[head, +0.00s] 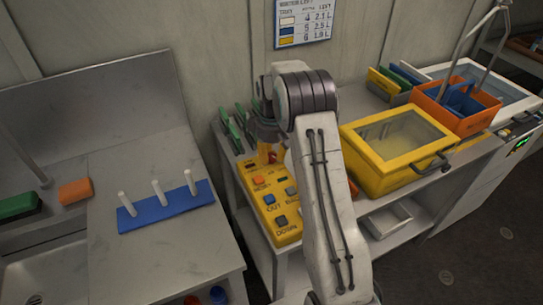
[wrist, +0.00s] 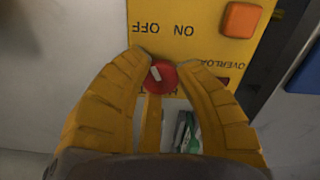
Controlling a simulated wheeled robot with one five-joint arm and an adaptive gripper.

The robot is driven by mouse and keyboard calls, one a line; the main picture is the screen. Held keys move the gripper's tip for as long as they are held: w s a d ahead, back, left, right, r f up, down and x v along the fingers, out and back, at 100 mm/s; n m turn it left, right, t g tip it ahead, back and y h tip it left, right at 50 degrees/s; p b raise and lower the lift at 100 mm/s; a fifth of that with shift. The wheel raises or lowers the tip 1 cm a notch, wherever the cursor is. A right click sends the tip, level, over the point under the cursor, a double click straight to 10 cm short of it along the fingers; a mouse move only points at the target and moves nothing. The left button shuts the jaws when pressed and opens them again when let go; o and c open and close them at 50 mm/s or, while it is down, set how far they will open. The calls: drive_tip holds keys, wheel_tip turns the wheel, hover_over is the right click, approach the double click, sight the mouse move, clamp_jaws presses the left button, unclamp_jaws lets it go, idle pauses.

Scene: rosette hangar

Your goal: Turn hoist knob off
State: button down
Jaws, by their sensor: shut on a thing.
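The hoist knob (wrist: 166,80) is red and round with a white pointer mark, on a yellow control panel (wrist: 205,75). In the wrist view the panel's ON and OFF labels appear upside down above the knob, OFF left of ON. The white mark leans up and left, toward the OFF side. My gripper (wrist: 163,67) has its yellow fingers closed on the knob, one on each side. In the head view my gripper (head: 268,153) is at the far end of the yellow panel (head: 268,208), and my arm hides the knob there.
Large buttons, one orange (head: 259,181) and one blue (head: 269,200), sit nearby on the panel. A yellow windowed box (head: 382,190) stands right of my arm. A blue pegged rack (head: 135,220) is on the left bench. Green-handled tools (head: 231,131) lie behind the panel.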

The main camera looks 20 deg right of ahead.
sight(271, 156)
drive_tip(key=shift+s+f+n, duration=0.15)
drive_tip(key=shift+f+n, duration=0.05)
drive_tip(key=shift+n, duration=0.2)
drive_tip(key=c, duration=0.8)
unclamp_jaws()
drive_tip(key=shift+r, duration=0.1)
wheel_tip(271, 156, up, 12)
drive_tip(key=shift+r, duration=0.1)
idle(0.6)
